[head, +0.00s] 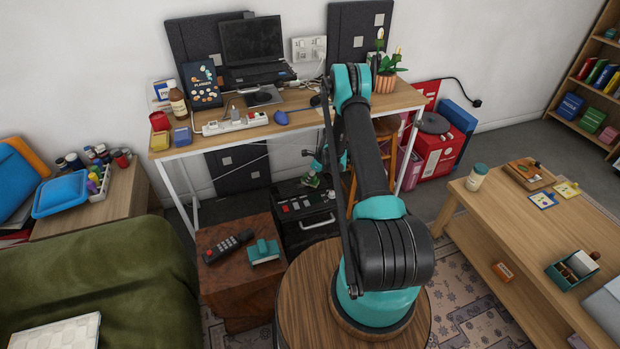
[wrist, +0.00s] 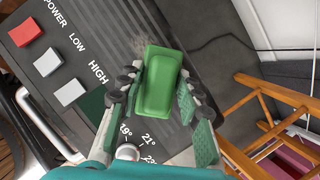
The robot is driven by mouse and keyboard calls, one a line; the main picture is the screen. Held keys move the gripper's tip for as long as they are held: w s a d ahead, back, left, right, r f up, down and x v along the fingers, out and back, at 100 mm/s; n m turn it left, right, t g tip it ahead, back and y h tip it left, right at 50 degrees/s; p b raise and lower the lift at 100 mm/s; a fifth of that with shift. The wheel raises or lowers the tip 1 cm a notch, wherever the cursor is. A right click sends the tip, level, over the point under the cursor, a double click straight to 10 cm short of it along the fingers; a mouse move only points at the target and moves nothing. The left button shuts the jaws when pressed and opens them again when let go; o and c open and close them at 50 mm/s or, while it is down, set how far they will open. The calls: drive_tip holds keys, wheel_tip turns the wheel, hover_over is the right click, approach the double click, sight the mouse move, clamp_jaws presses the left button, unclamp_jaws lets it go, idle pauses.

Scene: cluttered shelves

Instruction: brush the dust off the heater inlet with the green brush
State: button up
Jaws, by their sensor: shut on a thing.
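The heater (head: 305,217) is a black box under the desk with red and white buttons and a handle. In the wrist view its dark panel (wrist: 105,40) shows POWER, LOW and HIGH labels and a dial. My gripper (wrist: 159,92) is shut on the green brush (wrist: 160,75), with one finger on each side of it. The brush is over the heater panel; I cannot tell whether it touches. Its underside is hidden. A faint pale patch, possibly dust, shows beside the brush. In the head view, my gripper (head: 318,168) is small and partly behind my arm.
The desk (head: 215,138) stands above the heater, with white legs. An orange wooden stool (wrist: 262,125) is close on the right. A wooden block table (head: 225,285) with a remote (head: 229,246) and a teal object (head: 264,251) stands at front left.

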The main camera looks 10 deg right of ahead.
drive_tip(key=shift+f, duration=0.6)
idle(0.7)
drive_tip(key=shift+w, duration=0.1)
drive_tip(key=shift+w+a, duration=0.25)
drive_tip(key=shift+w, duration=0.7)
drive_tip(key=shift+w+a, duration=0.2)
drive_tip(key=shift+w, duration=0.75)
drive_tip(key=shift+s+a, duration=0.2)
drive_tip(key=shift+a, duration=0.65)
drive_tip(key=shift+s+d, duration=0.2)
drive_tip(key=shift+s, duration=0.8)
drive_tip(key=shift+s+d, duration=0.2)
drive_tip(key=shift+s, duration=0.75)
drive_tip(key=shift+s+a+r, duration=0.1)
drive_tip(key=shift+s+a, duration=0.1)
drive_tip(key=shift+a, duration=0.7)
drive_tip(key=shift+w+a, duration=0.25)
drive_tip(key=shift+w, duration=0.7)
drive_tip(key=shift+w+a, duration=0.2)
drive_tip(key=shift+w, duration=0.85)
